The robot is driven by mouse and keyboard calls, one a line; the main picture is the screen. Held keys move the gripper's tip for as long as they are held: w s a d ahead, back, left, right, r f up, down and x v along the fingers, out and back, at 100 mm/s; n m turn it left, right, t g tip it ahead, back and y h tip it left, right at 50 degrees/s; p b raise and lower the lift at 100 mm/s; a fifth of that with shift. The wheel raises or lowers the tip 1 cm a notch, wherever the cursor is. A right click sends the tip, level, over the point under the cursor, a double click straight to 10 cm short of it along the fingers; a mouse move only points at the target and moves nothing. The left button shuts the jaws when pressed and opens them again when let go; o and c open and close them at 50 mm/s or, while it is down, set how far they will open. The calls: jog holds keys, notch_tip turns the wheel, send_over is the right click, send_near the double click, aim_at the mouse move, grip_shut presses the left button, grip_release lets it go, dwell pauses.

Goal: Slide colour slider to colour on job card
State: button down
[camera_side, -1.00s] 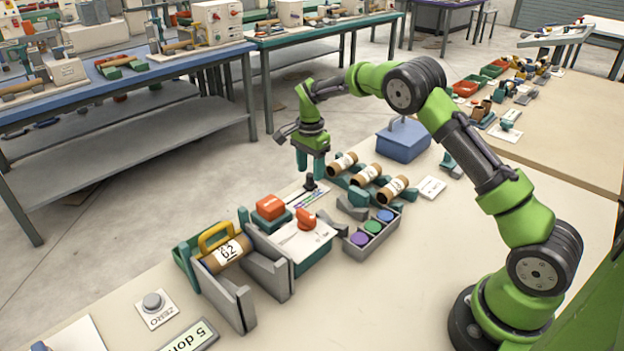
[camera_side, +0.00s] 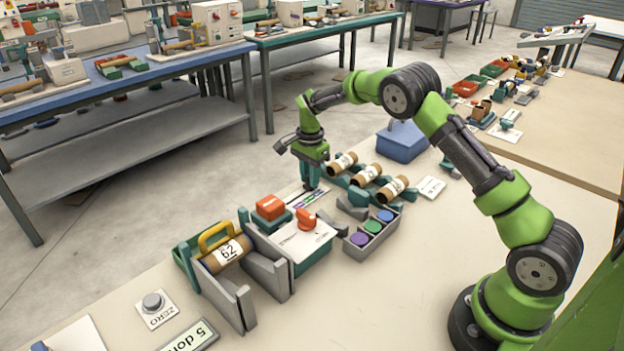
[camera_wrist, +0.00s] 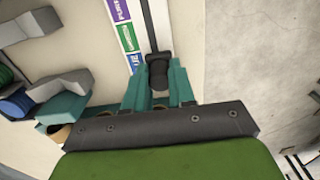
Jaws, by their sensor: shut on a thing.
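The colour slider's strip (camera_side: 308,199) lies on the bench with purple, green and blue bands. In the wrist view its labels (camera_wrist: 126,38) read purple, green and blue. The slider's dark knob (camera_wrist: 158,74) sits in its track by the blue label end. My gripper (camera_side: 309,184) is down at the slider, its teal fingertips (camera_wrist: 154,82) shut on the knob from both sides. In the side view the fingers hide the knob. A small white card (camera_side: 432,187) lies right of the tubes; its print is too small to read, so I cannot tell if it is the job card.
Several labelled tubes (camera_side: 367,174) lie in a rack just right of my gripper. A tray (camera_side: 372,236) of purple, green and blue discs stands in front. The orange-knobbed unit (camera_side: 304,240) and grey winder plates stand left. The bench edge is close behind the slider.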

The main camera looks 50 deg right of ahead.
jog(key=shift+a, duration=0.1)
jog(key=a, duration=0.7)
jog(key=shift+a, duration=0.35)
jog(key=c, duration=0.9)
grip_release()
jog(key=shift+c, duration=0.2)
jog(key=shift+d, duration=0.1)
jog(key=shift+r, duration=0.15)
notch_tip(320, 180, up, 17)
jog(key=shift+f, duration=0.2)
